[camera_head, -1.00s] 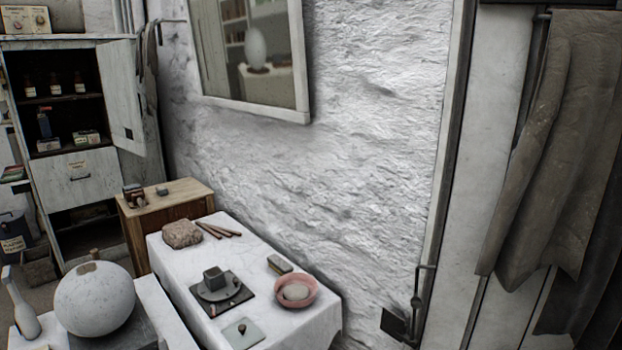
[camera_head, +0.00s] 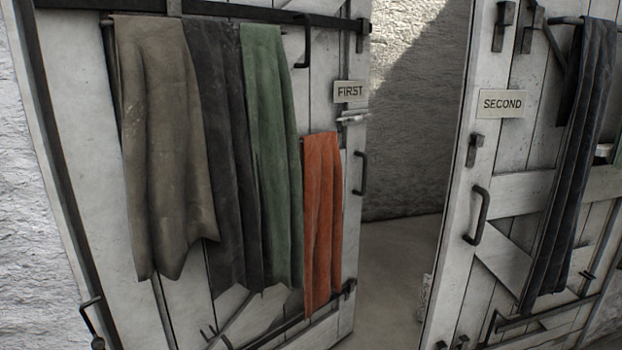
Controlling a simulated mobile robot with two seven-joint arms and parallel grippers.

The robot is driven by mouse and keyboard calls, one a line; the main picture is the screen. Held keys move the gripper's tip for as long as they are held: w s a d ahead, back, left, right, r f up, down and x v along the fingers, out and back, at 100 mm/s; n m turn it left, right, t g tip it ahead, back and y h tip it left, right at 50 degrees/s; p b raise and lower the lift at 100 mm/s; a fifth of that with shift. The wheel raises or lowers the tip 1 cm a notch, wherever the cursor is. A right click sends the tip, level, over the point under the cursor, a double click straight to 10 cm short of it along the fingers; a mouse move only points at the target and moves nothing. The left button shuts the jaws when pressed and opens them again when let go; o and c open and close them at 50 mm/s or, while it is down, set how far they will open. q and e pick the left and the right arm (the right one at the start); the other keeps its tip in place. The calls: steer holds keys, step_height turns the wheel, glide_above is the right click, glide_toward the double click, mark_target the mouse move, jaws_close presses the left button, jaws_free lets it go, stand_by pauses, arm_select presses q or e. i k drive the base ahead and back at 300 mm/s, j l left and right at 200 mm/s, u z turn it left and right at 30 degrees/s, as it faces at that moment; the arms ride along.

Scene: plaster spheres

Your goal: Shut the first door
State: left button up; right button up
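The first door (camera_head: 348,230) is a white plank door with a small plate reading FIRST (camera_head: 350,91). It stands at the left and middle of the head view, with a dark pull handle (camera_head: 360,173) and a metal bolt (camera_head: 353,118) near its right edge. An open gap with pale floor (camera_head: 397,265) shows between its right edge and the second door (camera_head: 462,220), so the first door stands ajar. Brown, dark grey, green and orange cloths hang on it. Neither of my grippers is in view.
The second door bears a SECOND plate (camera_head: 502,103), a dark handle (camera_head: 477,215) and a hanging dark cloth (camera_head: 568,170). A rough white wall (camera_head: 30,200) is at the left. A sunlit wall (camera_head: 415,110) shows beyond the gap.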

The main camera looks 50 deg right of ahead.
mark_target(219, 188)
steer(key=z, duration=1.35)
